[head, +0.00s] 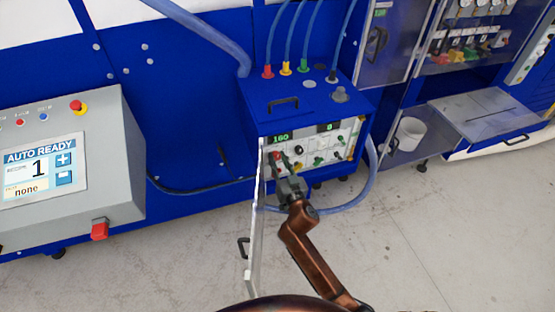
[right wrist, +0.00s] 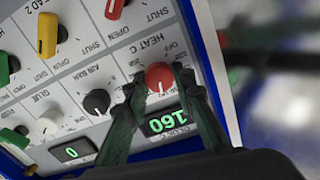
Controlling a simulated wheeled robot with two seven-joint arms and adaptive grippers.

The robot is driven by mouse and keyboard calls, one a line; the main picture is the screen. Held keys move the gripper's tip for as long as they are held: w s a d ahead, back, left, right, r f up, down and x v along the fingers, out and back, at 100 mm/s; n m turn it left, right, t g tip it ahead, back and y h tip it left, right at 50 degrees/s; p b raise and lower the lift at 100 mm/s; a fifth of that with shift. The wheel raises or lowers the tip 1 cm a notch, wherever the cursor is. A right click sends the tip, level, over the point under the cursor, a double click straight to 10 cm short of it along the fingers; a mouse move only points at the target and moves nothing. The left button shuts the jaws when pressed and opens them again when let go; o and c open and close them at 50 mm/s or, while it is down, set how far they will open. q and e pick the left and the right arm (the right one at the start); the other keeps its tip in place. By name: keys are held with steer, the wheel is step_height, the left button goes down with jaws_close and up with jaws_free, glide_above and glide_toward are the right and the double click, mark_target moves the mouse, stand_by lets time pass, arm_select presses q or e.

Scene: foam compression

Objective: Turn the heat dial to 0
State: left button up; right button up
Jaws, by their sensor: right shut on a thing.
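A green display (right wrist: 167,120) beside the dial reads 160. In the head view the same display (head: 280,137) is at the upper left of the panel, with my right gripper (head: 284,164) in front of it, partly hiding the dial. My left gripper is not in view.
A black knob (right wrist: 97,101), a white knob (right wrist: 50,122) and a yellow lever (right wrist: 47,34) are close by on the panel. An open panel door (head: 257,220) stands just left of my right gripper. A blue hose (head: 372,180) loops at the right.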

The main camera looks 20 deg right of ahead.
jaws_close()
steer(key=shift+n, duration=0.3)
